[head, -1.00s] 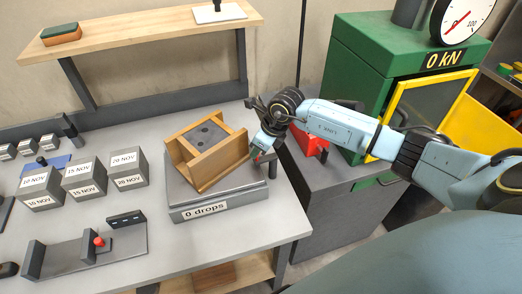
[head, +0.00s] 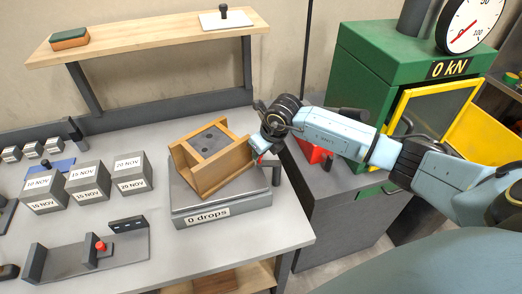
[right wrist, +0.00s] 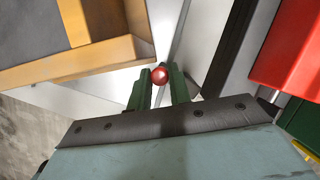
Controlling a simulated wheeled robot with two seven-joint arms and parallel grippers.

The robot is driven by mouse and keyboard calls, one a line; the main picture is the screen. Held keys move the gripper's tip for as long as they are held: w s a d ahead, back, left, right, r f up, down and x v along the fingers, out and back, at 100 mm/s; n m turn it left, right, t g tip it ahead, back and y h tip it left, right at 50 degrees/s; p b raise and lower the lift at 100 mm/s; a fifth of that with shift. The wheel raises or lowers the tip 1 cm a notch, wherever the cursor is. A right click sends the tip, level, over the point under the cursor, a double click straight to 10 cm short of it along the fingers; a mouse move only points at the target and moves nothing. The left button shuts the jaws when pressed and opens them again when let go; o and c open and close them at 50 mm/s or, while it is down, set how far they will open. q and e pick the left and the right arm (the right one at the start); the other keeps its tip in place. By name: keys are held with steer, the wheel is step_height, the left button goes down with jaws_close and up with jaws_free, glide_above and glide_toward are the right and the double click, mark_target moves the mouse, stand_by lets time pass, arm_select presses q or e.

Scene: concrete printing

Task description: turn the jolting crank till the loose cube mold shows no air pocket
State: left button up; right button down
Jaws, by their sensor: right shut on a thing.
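The loose cube mold (head: 222,171) is a wooden frame, set at an angle on the grey jolting table (head: 190,207). Its grey fill (head: 208,140) shows dark patches on top. The table's label (head: 207,215) reads "0 drops". My right gripper (head: 259,158) is at the table's right side, beside the mold. In the right wrist view its green fingers (right wrist: 160,88) are shut on the crank's red ball knob (right wrist: 160,75). The mold's wooden edge (right wrist: 75,60) is left of the fingers there. The rest of the crank is mostly hidden. My left gripper is not in view.
Labelled grey cubes (head: 87,184) stand left of the jolting table. A grey fixture with a red knob (head: 100,246) lies in front of them. A green press (head: 400,60) reading 0 kN stands right, with a red object (head: 308,150) near my right arm.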

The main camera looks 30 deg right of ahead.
steer(key=shift+w+r, duration=0.1)
steer(key=shift+r, duration=0.05)
steer(key=c, duration=1.3)
jaws_free()
steer(key=b+v, duration=0.1)
steer(key=v, duration=1.2)
steer(key=shift+s, duration=0.25)
steer(key=shift+d, duration=0.1)
